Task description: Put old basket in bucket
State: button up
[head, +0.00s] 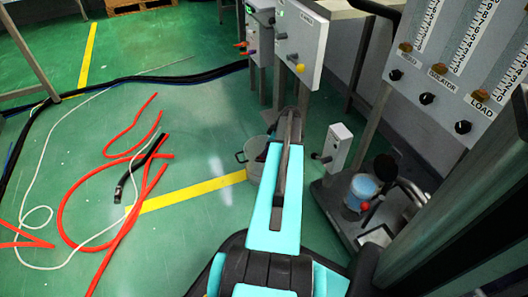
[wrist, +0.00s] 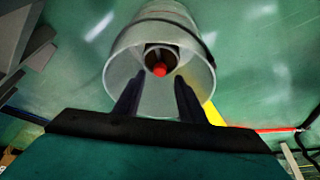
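A pale grey bucket (head: 257,155) stands on the green floor beside the yellow line, partly hidden behind my arm in the head view. In the wrist view the bucket (wrist: 118,72) has its round mouth toward my gripper. Inside it shows a small dark cylindrical thing with a red end (wrist: 159,70); I cannot tell whether this is the old basket. My gripper (wrist: 159,78) has its two dark fingers apart at the bucket's mouth, with nothing clearly clamped between them. The fingers are hidden behind my arm in the head view.
Control boxes (head: 300,38) on posts stand behind the bucket. A blue and white container (head: 361,190) sits on a dark base at right, below a gauge panel (head: 455,65). Red hoses (head: 67,205) and cables lie on the left floor. Some floor left of the bucket is clear.

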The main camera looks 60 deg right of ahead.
jog(key=p+v, duration=0.2)
jog(key=v, duration=0.5)
jog(key=shift+r+p, duration=0.25)
jog(key=shift+p, duration=0.1)
jog(key=shift+s, duration=0.1)
